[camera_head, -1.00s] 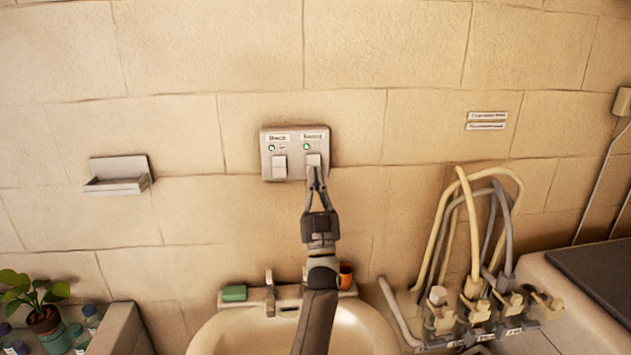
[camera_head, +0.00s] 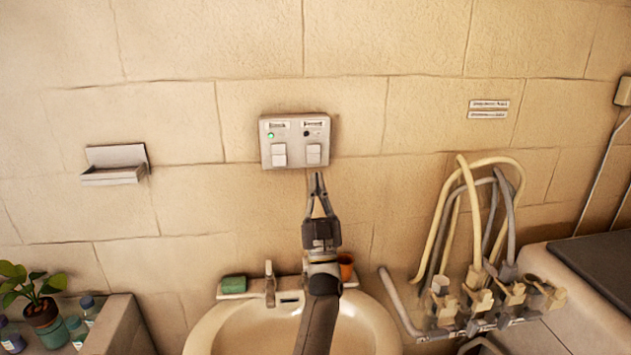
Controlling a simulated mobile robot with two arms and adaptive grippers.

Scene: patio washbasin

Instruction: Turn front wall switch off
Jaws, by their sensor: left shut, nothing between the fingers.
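A grey switch panel (camera_head: 296,141) is fixed to the wall above the basin. It has a left rocker (camera_head: 279,154) and a right rocker (camera_head: 313,154), each under a small label too blurred to read. The left indicator light (camera_head: 271,135) glows green; the right indicator (camera_head: 306,133) is dark. My left gripper (camera_head: 317,180) is shut and empty, pointing up at the wall. Its fingertips show just below the panel's lower edge, under the right rocker, apart from it. My right gripper does not show.
A basin (camera_head: 215,325) with a tap (camera_head: 269,285), green soap (camera_head: 233,284) and an orange cup (camera_head: 345,266) lies below. Hoses and valves (camera_head: 478,290) are at right. A wall shelf (camera_head: 115,165) and potted plant (camera_head: 42,310) are at left. The wall around the panel is clear.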

